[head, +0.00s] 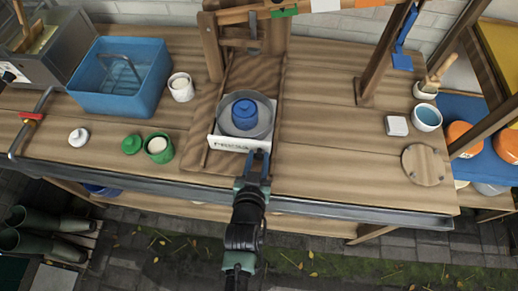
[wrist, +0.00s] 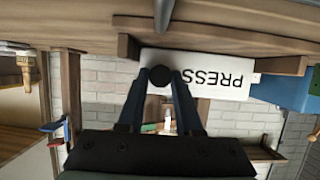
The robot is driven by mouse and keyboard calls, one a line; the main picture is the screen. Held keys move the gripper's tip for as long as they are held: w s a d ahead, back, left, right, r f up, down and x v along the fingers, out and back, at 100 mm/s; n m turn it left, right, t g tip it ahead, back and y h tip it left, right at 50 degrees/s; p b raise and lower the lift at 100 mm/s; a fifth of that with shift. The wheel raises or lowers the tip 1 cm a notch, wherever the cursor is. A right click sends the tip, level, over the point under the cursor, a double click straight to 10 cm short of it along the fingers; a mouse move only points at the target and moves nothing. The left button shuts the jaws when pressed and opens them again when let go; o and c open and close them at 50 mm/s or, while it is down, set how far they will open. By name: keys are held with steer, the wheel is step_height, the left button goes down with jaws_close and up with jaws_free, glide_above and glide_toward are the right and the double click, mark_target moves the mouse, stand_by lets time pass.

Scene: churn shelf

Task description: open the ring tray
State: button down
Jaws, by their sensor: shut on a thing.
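The ring tray has a white front panel (head: 230,145) lettered PRESS, set between wooden rails at the front of the wooden press. The panel also shows, upside down, in the wrist view (wrist: 215,72). A round dark knob (wrist: 160,76) stands out from it. My gripper (head: 259,158) is at the panel's right part, its two blue fingers shut on the knob. A grey round dish (head: 234,128) with a blue lidded pot (head: 244,113) sits just behind the panel. I cannot tell how far out the tray stands.
A green cup (head: 159,149), a green lid (head: 131,144) and a blue basin (head: 119,80) stand to the left. A round wooden board (head: 423,165) lies at the right. A grey rail (head: 340,208) runs along the bench's front edge. The bench right of the press is mostly clear.

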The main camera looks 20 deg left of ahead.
steer(key=shift+s, duration=0.15)
steer(key=c, duration=0.6)
jaws_free()
steer(key=v, duration=1.3)
steer(key=shift+b, duration=0.35)
